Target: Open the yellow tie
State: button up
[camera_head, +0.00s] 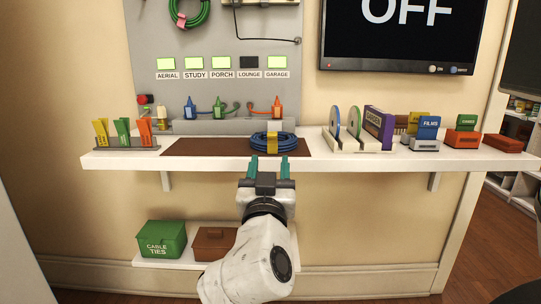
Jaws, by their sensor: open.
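A yellow tie (272,143) is wrapped around a coil of blue cable (259,142). The coil lies on a brown mat (205,147) on the white shelf. A pale block shows just behind the tie. My gripper (268,168) is open, with its teal fingers pointing toward the shelf just in front of the coil. Nothing shows between the fingers. Whether a fingertip touches the shelf edge or the coil cannot be told from this view.
Coloured clips (123,133) stand in a rack at left. A disc rack (350,139) and small boxes (427,130) stand at right. A grey panel (165,45) with plugs rises behind. A green cable ties box (161,239) and a brown box (213,243) sit on the lower shelf.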

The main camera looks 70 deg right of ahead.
jog(key=shift+v, duration=1.1)
jog(key=shift+f, duration=0.1)
jog(key=a+f+n+y, duration=0.2)
jog(key=f+n+y, duration=0.3)
jog(key=f, duration=0.9)
jog(key=a+f+n+y, duration=0.3)
jog(key=f+y, duration=0.4)
jog(key=f, duration=0.7)
jog(key=s+a+f+n+g+y, duration=0.55)
jog(key=s+a+f+y, duration=0.4)
jog(key=a+f, duration=0.6)
notch_tip(320, 180, up, 31)
jog(key=s+h+p, duration=0.1)
jog(key=s+p, duration=0.1)
jog(key=p, duration=3)
jog(key=shift+d+r+g+p, duration=0.25)
jog(key=shift+d+g+p, duration=0.1)
jog(key=shift+d+g, duration=0.15)
jog(key=shift+s+h, duration=0.1)
jog(key=shift+h, duration=0.15)
